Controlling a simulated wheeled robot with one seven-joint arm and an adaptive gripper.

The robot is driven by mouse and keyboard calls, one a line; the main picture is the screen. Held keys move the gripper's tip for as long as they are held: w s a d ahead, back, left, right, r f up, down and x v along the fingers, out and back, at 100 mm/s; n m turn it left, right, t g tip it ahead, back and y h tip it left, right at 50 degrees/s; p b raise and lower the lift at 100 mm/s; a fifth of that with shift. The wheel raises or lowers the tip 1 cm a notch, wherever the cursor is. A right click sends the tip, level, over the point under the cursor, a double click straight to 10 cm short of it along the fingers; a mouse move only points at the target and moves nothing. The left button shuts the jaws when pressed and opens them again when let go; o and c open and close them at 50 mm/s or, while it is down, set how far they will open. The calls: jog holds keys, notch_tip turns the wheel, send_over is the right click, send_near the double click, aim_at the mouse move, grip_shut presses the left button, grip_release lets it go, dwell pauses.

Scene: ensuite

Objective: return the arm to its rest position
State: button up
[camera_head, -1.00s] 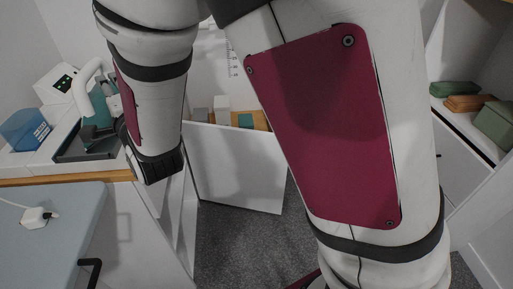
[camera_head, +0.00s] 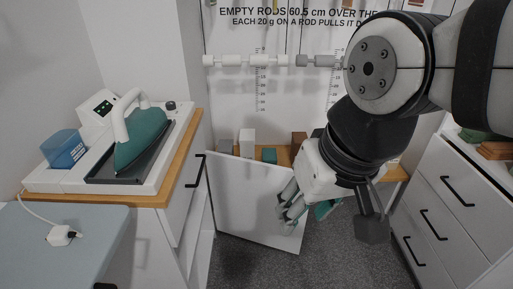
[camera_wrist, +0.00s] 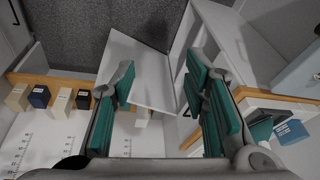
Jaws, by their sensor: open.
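My gripper (camera_head: 308,207) hangs at the right of centre in the head view, below my dark wrist and pointing down and left. Its teal-padded fingers are spread apart and hold nothing. In the wrist view my gripper (camera_wrist: 163,95) shows both fingers apart, with a white panel and grey carpet seen between them. In the head view the fingers overlap the edge of the white open door panel (camera_head: 250,200); I cannot tell whether they touch it. My arm reaches in from the upper right.
A teal iron (camera_head: 140,138) stands on its base on the left counter, beside a blue container (camera_head: 64,149). Several small blocks sit on the wooden shelf at the back, including a white block (camera_head: 247,142). White drawers (camera_head: 445,205) stand at the right. Grey carpet (camera_head: 255,268) is bare below.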

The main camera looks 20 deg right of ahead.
jog(key=shift+n+g+h, duration=0.3)
jog(key=shift+n+g, duration=0.3)
jog(key=shift+g, duration=0.2)
jog(key=s, duration=0.2)
jog(key=s+d, duration=0.1)
jog(key=s, duration=0.2)
jog(key=shift+s+d, duration=0.25)
jog(key=shift+s, duration=0.15)
